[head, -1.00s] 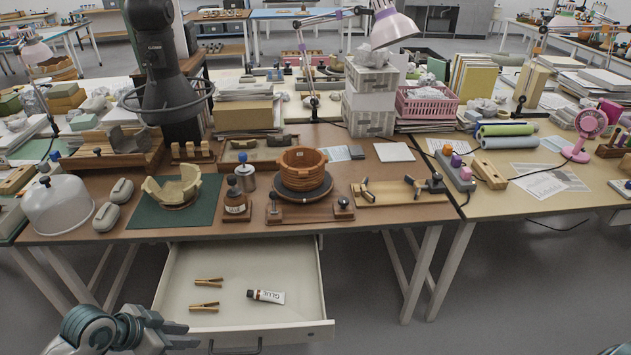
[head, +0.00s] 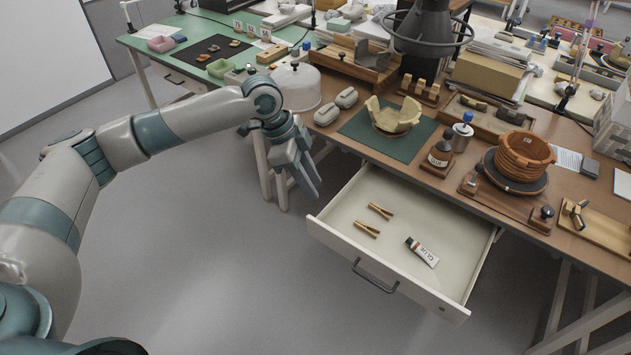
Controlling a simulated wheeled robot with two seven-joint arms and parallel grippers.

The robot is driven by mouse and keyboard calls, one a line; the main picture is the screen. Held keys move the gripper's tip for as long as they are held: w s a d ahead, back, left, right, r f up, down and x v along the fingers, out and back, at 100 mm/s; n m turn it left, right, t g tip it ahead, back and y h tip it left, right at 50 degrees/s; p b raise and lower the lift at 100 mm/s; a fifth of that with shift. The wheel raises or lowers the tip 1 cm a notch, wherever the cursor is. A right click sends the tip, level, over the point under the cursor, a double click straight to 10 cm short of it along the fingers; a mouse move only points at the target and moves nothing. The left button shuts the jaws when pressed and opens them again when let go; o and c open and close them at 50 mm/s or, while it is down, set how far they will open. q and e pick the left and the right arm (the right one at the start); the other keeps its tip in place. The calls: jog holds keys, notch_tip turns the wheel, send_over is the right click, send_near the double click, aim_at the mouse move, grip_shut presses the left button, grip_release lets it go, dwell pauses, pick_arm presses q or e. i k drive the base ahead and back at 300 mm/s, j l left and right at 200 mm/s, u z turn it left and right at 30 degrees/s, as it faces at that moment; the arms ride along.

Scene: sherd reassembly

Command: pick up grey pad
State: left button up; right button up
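Two rounded grey pads lie side by side on the brown tabletop: a nearer grey pad (head: 326,115) and a farther grey pad (head: 346,97). They sit between the clear dome and the green mat, apart from each other. My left gripper (head: 311,187) points down in front of the table's front edge, below and left of the nearer pad, touching neither. Its fingers look close together and seen at an angle, so the gap between them is unclear. My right gripper is out of view.
A clear dome (head: 296,87) stands left of the pads. A green mat (head: 411,149) with a broken bowl (head: 392,117) lies to their right. The open drawer (head: 340,231), holding two clips and a glue tube (head: 422,252), juts out right of my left gripper.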

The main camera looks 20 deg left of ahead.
aim_at(590, 168)
jog(key=i+l+z, duration=0.2)
jog(key=i+l, duration=0.2)
jog(key=i+l+z, duration=0.2)
jog(key=i+l, duration=0.15)
jog(key=i+l+z, duration=0.2)
jog(key=i, duration=0.3)
jog(key=i+l+z, duration=0.2)
jog(key=i, duration=0.25)
jog(key=i+l+z, duration=0.2)
jog(key=i, duration=0.25)
